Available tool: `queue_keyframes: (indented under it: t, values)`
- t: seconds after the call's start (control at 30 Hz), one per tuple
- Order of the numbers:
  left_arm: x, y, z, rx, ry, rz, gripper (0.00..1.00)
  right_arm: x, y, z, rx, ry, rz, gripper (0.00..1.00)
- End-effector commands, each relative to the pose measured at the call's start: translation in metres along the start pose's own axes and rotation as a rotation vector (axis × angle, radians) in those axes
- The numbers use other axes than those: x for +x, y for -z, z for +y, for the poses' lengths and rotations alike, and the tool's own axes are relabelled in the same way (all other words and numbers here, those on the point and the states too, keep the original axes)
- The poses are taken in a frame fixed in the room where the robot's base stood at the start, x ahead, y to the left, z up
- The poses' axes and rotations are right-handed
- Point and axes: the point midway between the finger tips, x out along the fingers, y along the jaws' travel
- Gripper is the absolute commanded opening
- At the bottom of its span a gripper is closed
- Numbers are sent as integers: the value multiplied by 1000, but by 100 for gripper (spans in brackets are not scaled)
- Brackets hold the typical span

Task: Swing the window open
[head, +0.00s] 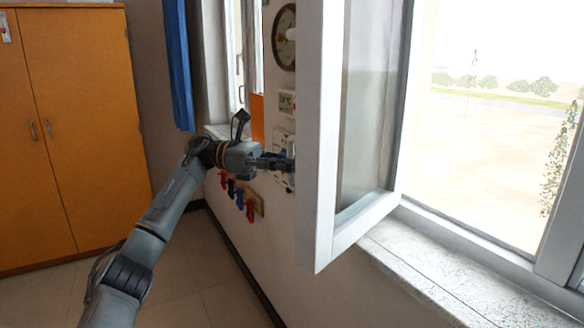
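The window sash (319,150) has a white frame and stands swung inward, well away from its opening. Its glass pane (369,95) shows the bright outdoors side. My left arm comes in from the lower left, and my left gripper (283,163) reaches to the near left edge of the sash. Its fingertips are partly hidden at the sash edge, so I cannot tell whether they touch it or are open or shut. The window handle cannot be made out clearly. My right gripper is not in view.
A granite sill (420,270) runs below the opening. An orange cabinet (75,130) stands at the left, beside a blue curtain (179,65). A round clock (284,38), a small thermostat (287,102) and a rack with coloured hooks (242,200) are on the wall. The floor at the lower left is clear.

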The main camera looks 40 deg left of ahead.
Motion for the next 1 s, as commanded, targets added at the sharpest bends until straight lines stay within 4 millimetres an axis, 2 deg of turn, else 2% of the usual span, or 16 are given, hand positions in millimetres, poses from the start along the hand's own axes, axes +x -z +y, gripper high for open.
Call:
queue_keyframes:
  t: [0.5,0.53,0.6,1.0]
  values:
    - [0,4,0,-7,4,10,0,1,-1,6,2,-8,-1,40]
    - [1,4,0,-7,4,10,12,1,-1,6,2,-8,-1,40]
    - [1,4,0,-6,4,10,21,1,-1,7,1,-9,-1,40]
    - [-1,2,1,-3,0,4,21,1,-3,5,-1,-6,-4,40]
